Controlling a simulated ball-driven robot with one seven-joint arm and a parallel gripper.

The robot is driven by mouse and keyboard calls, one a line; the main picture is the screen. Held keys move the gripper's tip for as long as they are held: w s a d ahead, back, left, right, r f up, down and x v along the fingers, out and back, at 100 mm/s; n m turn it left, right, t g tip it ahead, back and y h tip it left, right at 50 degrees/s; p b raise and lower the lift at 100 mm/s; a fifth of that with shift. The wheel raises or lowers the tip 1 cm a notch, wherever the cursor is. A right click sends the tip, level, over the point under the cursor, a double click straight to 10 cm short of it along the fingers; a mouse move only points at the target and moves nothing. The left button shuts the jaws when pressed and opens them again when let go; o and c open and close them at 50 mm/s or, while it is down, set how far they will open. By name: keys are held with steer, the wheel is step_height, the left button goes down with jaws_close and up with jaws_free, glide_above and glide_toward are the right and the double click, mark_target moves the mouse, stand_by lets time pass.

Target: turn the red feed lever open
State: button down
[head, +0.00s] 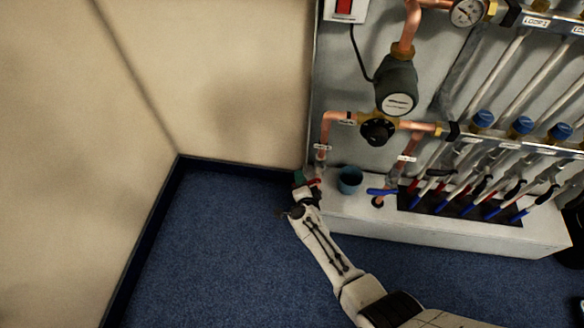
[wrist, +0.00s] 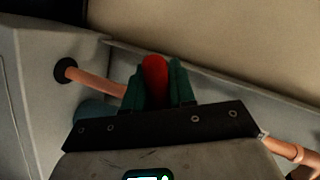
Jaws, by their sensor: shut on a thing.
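The red feed lever (wrist: 154,72) stands between the green fingers of my gripper (wrist: 160,85) in the wrist view, and the fingers are closed on it from both sides. In the head view only a small red part of the lever (head: 315,182) shows beside my gripper (head: 305,179), at the left end of the grey ledge. The lever sits below the left copper pipe. Its pivot and most of its length are hidden, so I cannot tell its exact angle.
A blue lever (head: 382,191) is further right. A pump (head: 397,85) and black valve knob (head: 377,130) are above. Blue carpet (head: 215,235) in front is clear.

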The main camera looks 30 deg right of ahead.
steer(key=s+d+f+n+g+h, duration=0.3)
steer(key=d+n+g+h, duration=0.1)
steer(key=n, duration=0.4)
steer(key=shift+d+h, duration=0.15)
steer(key=shift+h, duration=0.15)
stand_by(0.3)
steer(key=shift+s+d+n, duration=0.1)
steer(key=shift+s+n, duration=0.05)
steer(key=shift+n, duration=0.15)
steer(key=c, duration=1)
jaws_free()
steer(key=shift+c, duration=0.2)
steer(key=p+v, duration=0.7)
steer(key=v, duration=0.3)
steer(key=shift+s+a, duration=0.2)
steer(key=shift+a, duration=0.15)
